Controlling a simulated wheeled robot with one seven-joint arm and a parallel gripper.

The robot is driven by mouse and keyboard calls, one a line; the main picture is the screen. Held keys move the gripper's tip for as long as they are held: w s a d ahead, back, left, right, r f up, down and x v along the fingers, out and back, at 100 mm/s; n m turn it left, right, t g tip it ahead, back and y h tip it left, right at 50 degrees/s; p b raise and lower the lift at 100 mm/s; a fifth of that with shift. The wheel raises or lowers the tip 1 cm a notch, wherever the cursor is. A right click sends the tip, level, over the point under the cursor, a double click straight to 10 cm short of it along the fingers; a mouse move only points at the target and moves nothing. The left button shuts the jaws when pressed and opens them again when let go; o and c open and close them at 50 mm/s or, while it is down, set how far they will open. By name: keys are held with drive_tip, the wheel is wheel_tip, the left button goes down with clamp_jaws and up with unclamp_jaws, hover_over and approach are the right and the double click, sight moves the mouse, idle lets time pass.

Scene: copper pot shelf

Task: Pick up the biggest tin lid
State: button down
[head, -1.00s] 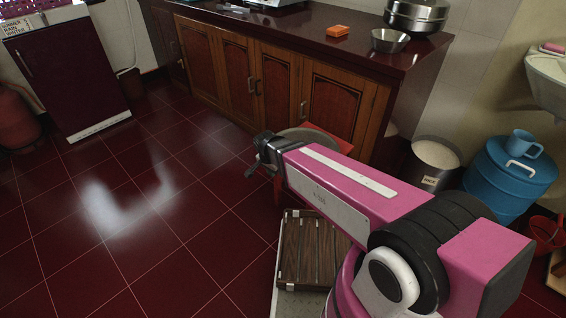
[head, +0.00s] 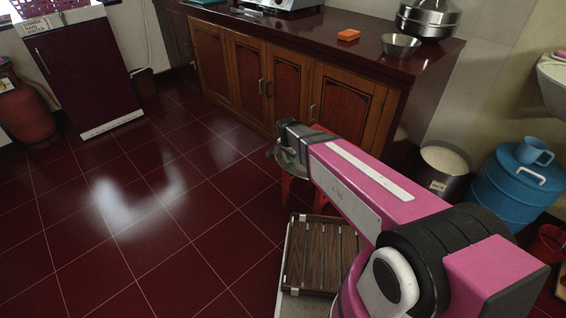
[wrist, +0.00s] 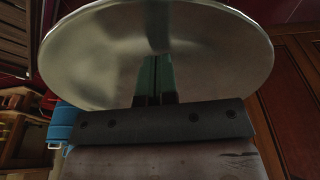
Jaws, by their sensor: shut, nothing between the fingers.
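A wide, round, dull silver lid (wrist: 85,60) fills the upper part of the wrist view. My gripper's fingers (wrist: 154,82) are shut, upright in front of the lid's middle, with nothing between them; whether they touch it I cannot tell. In the head view my gripper (head: 280,152) is at the end of the pink arm, over a red stool (head: 301,190). The arm and gripper hide most of what is there; only a greyish patch shows by the fingers.
Wooden cabinets (head: 232,75) under a dark red counter (head: 310,40) stand behind the stool. A blue drum (head: 515,190) stands at right. The tiled floor (head: 150,225) at left is clear.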

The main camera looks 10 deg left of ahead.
drive_tip(key=w+d, duration=0.2)
drive_tip(key=w, duration=0.1)
drive_tip(key=w+d, duration=0.3)
drive_tip(key=w, duration=0.1)
drive_tip(key=w+d, duration=0.3)
drive_tip(key=w, duration=0.1)
drive_tip(key=shift+w+d, duration=0.1)
drive_tip(key=shift+d, duration=0.1)
drive_tip(key=shift+d+f, duration=0.1)
drive_tip(key=shift+f, duration=0.75)
drive_tip(key=shift+f, duration=0.1)
drive_tip(key=shift+s+a, duration=0.8)
drive_tip(key=shift+s, duration=0.35)
drive_tip(key=shift+w+a+r, duration=0.1)
drive_tip(key=shift+r, duration=0.6)
